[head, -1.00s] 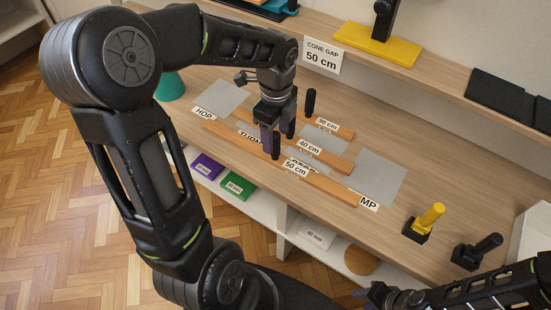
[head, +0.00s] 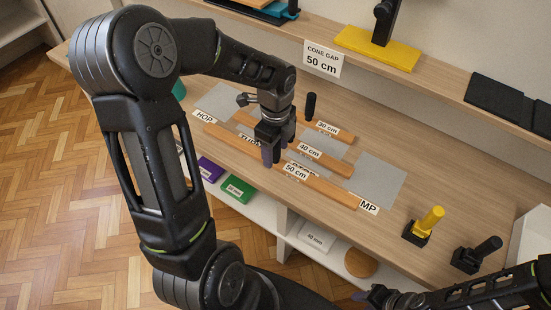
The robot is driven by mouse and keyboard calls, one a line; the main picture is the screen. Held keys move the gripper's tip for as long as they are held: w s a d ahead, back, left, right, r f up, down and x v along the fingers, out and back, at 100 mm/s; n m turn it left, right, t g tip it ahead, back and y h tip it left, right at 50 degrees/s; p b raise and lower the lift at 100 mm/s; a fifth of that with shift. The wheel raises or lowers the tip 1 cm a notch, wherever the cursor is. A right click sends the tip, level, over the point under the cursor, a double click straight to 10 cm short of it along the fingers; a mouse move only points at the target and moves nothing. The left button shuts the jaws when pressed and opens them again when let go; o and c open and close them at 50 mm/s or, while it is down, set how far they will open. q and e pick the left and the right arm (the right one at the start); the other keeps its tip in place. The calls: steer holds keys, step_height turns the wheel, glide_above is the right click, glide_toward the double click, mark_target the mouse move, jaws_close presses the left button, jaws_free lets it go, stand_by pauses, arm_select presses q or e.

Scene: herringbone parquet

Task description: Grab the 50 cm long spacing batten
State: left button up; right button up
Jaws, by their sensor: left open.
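The 50 cm batten (head: 325,190) is the longest and nearest of three orange wooden strips on the bench, marked by a white "50 cm" label. My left gripper (head: 275,154) is open and points down over the middle of this batten. Its fingers are at a dark upright knob there; whether they touch it I cannot tell. The gripper hides part of the batten. My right gripper (head: 376,297) is low at the bottom edge, and its fingers are unclear.
The 40 cm batten (head: 335,165) and 30 cm batten (head: 340,134), with a black knob (head: 310,105), lie just behind. A "50 cm" sign (head: 322,59) hangs at the shelf.

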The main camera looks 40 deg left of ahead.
arm_select(q)
step_height(320, 180, down, 3)
steer(key=shift+r, duration=0.15)
stand_by(0.5)
jaws_close()
stand_by(0.4)
